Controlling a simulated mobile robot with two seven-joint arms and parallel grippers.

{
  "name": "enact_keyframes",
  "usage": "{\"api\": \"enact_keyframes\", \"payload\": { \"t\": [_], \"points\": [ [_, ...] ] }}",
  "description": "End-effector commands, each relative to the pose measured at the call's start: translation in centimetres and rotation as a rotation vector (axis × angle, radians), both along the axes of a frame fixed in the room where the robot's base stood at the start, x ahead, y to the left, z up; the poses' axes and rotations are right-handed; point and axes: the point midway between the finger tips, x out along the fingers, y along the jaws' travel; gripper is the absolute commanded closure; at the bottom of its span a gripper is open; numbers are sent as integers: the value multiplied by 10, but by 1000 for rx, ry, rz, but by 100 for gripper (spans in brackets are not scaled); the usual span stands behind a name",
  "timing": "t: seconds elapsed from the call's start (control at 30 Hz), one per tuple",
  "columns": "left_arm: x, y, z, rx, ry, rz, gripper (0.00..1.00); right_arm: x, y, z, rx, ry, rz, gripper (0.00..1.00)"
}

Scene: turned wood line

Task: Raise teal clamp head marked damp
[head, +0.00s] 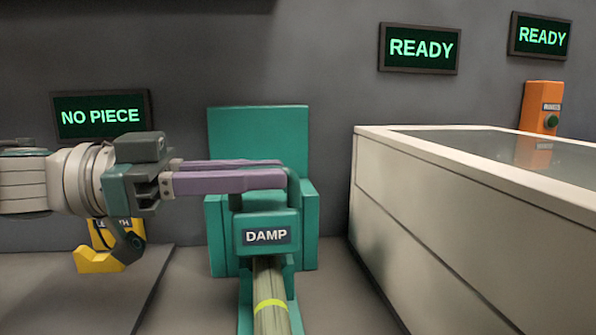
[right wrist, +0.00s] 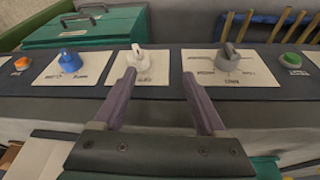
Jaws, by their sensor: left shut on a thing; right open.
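The teal clamp head (head: 266,220) marked DAMP is in the middle of the head view, in front of a teal housing (head: 258,135). A pale wooden bar (head: 268,285) with a yellow-green band runs from under the clamp head toward me. My left gripper (head: 286,174) comes in from the left, its purple fingers shut on the dark handle bar (head: 294,190) at the top of the clamp head. The fingers hide part of the handle. My right gripper (right wrist: 158,76) is open and empty in the right wrist view, above a grey bench.
A pale tank (head: 440,210) stands at right, with an orange button box (head: 541,108) behind it. A screen (head: 101,116) reads NO PIECE; two others read READY. A yellow hooked part (head: 98,262) is below my left gripper. Several knobs on cards (right wrist: 228,62) line the bench.

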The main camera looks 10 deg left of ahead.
Motion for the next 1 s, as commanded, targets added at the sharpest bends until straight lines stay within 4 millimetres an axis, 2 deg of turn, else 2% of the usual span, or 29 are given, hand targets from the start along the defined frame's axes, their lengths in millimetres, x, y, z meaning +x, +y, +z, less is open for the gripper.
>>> {"api": "enact_keyframes", "payload": {
  "t": [0.37, 0.67, 1.0],
  "points": [
    [7, 3, 11, -21, 72, 6, 100, 0, 0, 15, 0, 0, 0, 26],
    [24, 8, 30, -83, 255, 8, 100, 0, 0, 37, 0, 0, 0, 26],
    [45, 15, 40, -153, 466, 7, 100, 0, 0, 30, 0, 0, 0, 26]
  ]
}}
